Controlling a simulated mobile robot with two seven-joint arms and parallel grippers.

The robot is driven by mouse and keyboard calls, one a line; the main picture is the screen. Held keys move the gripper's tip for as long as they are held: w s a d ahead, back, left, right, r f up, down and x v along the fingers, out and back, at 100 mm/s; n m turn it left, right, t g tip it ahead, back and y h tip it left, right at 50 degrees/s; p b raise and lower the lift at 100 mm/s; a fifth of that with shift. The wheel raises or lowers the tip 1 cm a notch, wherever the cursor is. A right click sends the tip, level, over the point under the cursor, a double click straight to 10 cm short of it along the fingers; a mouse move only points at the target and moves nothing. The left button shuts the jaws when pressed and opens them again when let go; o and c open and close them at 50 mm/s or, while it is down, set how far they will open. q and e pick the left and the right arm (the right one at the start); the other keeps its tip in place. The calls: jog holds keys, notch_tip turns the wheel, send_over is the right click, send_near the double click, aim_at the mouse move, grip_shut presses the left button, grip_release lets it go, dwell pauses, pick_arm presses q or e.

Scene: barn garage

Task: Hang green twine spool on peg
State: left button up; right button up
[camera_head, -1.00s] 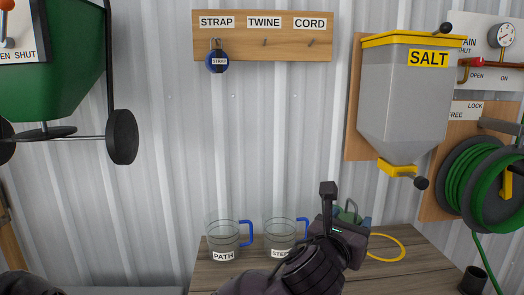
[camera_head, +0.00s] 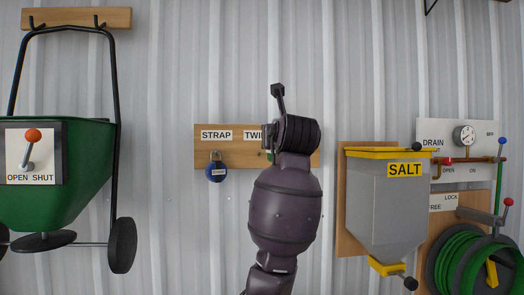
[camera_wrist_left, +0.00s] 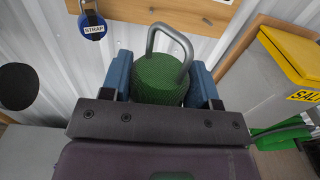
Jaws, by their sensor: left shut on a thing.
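The green twine spool (camera_wrist_left: 160,82) has a grey metal loop on top. My left gripper (camera_wrist_left: 160,88) is shut on it, with a blue finger on each side. The wooden peg board (camera_head: 235,158) is on the wall; in the left wrist view it (camera_wrist_left: 190,8) is beyond the spool, and the loop's top is near its lower edge. A small peg (camera_wrist_left: 207,20) shows on the board there. In the head view my left arm hides most of the spool, part of the TWINE label and the CORD label. My right gripper is not in view.
A blue strap spool (camera_head: 216,172) hangs under the STRAP label, left of my arm. A grey salt hopper (camera_head: 385,205) with a yellow rim is on the right. A green spreader (camera_head: 75,190) hangs at the left. The bare wall lies between spreader and board.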

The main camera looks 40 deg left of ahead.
pick_arm(q)
jog(key=w+a+r+n+g+y+p, duration=0.2)
jog(key=a+r+n+g+y+p, duration=0.15)
jog(key=a+g, duration=0.45)
jog(key=w+a+f+n+p, duration=0.2)
jog(key=w+a+f, duration=0.3)
jog(key=f, duration=0.5)
jog(key=w, duration=0.2)
jog(key=shift+w+a+g, duration=0.2)
jog(key=shift+w+g, duration=0.1)
jog(key=shift+g, duration=0.1)
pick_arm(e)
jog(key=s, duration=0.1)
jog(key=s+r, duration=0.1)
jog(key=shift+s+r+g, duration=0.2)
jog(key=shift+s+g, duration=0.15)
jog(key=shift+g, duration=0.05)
pick_arm(q)
jog(key=shift+n+y, duration=0.25)
